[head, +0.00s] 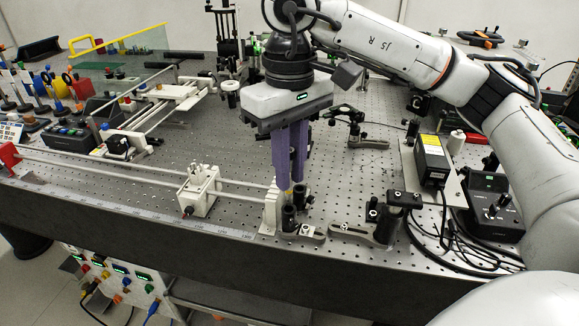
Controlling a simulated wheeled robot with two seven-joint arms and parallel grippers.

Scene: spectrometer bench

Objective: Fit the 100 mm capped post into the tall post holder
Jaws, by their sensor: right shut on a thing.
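My right gripper (290,185) hangs from the wrist with its two long purple fingers pointing down at the table's front part. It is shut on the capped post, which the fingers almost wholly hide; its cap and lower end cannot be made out. Just below the fingertips stand two short black cylinders, a nearer one (289,218) and one slightly behind it to the right (300,196). I cannot tell for sure which is the tall post holder, nor whether the post touches either. My left gripper is not in view.
A white rail assembly with a carriage (200,190) lies close on the left. A black clamp mount (385,215) stands to the right, with a yellow-labelled box (433,160) and a black controller (494,213) with cables beyond. The perforated table's front edge is near.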

